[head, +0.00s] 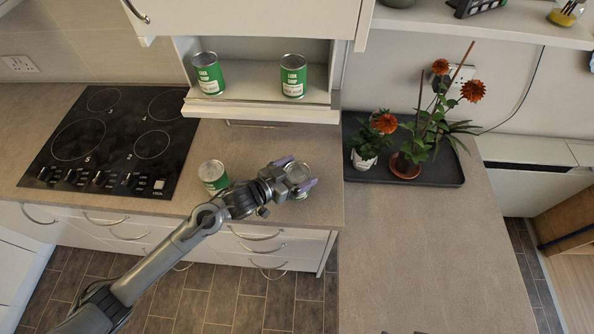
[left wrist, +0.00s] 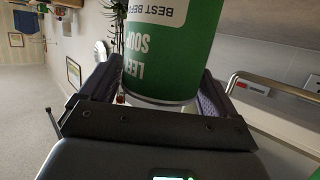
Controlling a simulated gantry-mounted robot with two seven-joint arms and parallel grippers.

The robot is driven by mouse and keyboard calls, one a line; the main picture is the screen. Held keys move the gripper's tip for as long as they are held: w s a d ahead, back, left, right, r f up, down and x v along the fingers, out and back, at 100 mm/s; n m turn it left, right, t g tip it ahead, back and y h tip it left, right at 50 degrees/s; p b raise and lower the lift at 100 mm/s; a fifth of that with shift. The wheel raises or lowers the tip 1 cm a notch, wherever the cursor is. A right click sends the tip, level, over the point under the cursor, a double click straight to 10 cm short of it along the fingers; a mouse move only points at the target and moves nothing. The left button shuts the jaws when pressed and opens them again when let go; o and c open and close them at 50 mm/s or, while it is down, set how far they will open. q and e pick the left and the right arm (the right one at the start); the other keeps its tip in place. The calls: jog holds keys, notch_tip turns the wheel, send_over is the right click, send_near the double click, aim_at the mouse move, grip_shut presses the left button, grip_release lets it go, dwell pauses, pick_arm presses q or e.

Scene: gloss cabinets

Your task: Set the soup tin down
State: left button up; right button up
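A green soup tin (head: 300,173) is between the fingers of my left gripper (head: 296,176), over the counter near its front edge. In the left wrist view the tin (left wrist: 172,50) fills the space between the two fingers, which lie against its sides, and its label reads upside down. I cannot tell if its base touches the counter. A second green tin (head: 213,177) stands on the counter to the left, near the gripper's wrist. My right gripper does not show clearly in either view.
Two more green tins, left (head: 208,74) and right (head: 293,76), stand in the open cabinet (head: 250,107). A black hob (head: 110,140) is at left. A dark tray (head: 435,172) with potted flowers is at right. The counter (head: 420,250) in front of the tray is clear.

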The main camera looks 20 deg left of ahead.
pick_arm(q)
jog(key=shift+o, duration=0.5)
jog(key=shift+r, duration=0.2)
jog(key=b+v, duration=0.1)
jog(key=v, duration=1.1)
jog(key=s+f+n+g+y, duration=0.1)
jog(key=s+f+g+y, duration=0.2)
jog(key=s, duration=0.6)
jog(key=s+f+n+g+y, duration=0.2)
jog(key=s+f+g, duration=0.4)
jog(key=s, duration=0.4)
jog(key=shift+s+f+n+y, duration=0.3)
jog(key=shift+f+y, duration=0.5)
jog(key=shift+f, duration=0.1)
jog(key=shift+d, duration=0.15)
